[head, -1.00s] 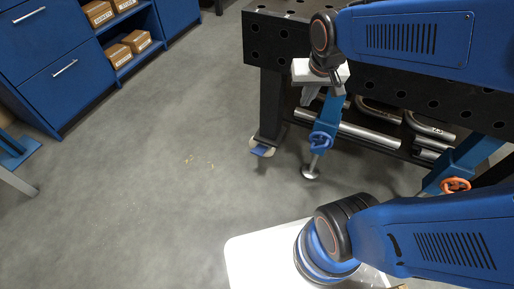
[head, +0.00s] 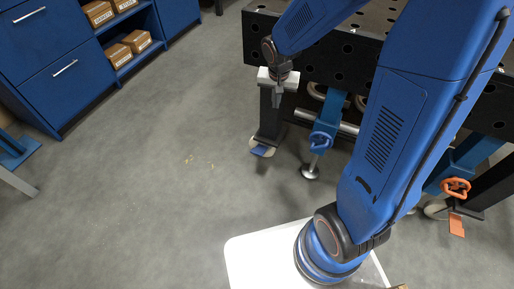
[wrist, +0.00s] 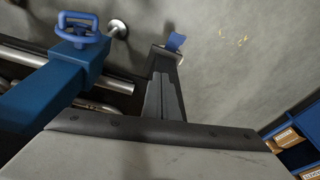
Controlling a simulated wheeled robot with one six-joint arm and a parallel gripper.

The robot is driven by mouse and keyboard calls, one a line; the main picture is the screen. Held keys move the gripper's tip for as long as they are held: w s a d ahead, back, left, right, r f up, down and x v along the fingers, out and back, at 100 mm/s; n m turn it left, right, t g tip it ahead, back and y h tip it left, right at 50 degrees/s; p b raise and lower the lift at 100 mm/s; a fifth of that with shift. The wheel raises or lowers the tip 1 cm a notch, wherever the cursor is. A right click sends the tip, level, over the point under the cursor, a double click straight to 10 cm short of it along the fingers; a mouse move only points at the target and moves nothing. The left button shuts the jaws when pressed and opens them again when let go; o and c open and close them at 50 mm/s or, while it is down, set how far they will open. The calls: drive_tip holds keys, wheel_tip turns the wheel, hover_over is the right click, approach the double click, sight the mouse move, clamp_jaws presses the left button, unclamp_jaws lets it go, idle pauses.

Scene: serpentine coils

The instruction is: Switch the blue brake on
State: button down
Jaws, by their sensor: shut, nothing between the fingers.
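The blue brake (head: 262,151) is a small blue pedal on the pale caster at the foot of the dark table leg. In the wrist view the brake (wrist: 175,41) shows past the end of the leg, tilted. My gripper (head: 277,104) is shut and empty. It hangs in front of the table leg, above the brake and apart from it. In the wrist view my gripper's fingers (wrist: 162,80) point toward the leg and the brake lies beyond their tips, slightly right. Part of the caster is hidden in the wrist view.
A blue handwheel (head: 320,141) on a blue support with a round foot (head: 310,171) stands right of the brake. An orange handwheel (head: 455,187) and orange pedal (head: 457,225) are farther right. Metal pipes (wrist: 110,80) lie under the table (head: 330,62). Floor left of the brake is clear.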

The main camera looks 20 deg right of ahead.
drive_tip(key=w+a+f+m, duration=0.15)
drive_tip(key=w+f, duration=0.25)
drive_tip(key=f, duration=0.5)
drive_tip(key=m+g, duration=0.1)
hover_over(257, 152)
wheel_tip(257, 152, down, 12)
drive_tip(key=shift+w+d, duration=0.15)
drive_tip(key=shift+f, duration=0.15)
drive_tip(key=f, duration=1)
drive_tip(key=shift+w+d, duration=0.35)
drive_tip(key=shift+s+a+f, duration=0.15)
drive_tip(key=shift+s+f, duration=0.05)
drive_tip(key=shift+f, duration=0.35)
drive_tip(key=shift+s+a+f, duration=0.2)
drive_tip(key=shift+f, duration=0.35)
drive_tip(key=shift+s+a+f, duration=0.15)
drive_tip(key=shift+s+f, duration=0.05)
drive_tip(key=shift+f, duration=0.35)
drive_tip(key=shift+a, duration=0.1)
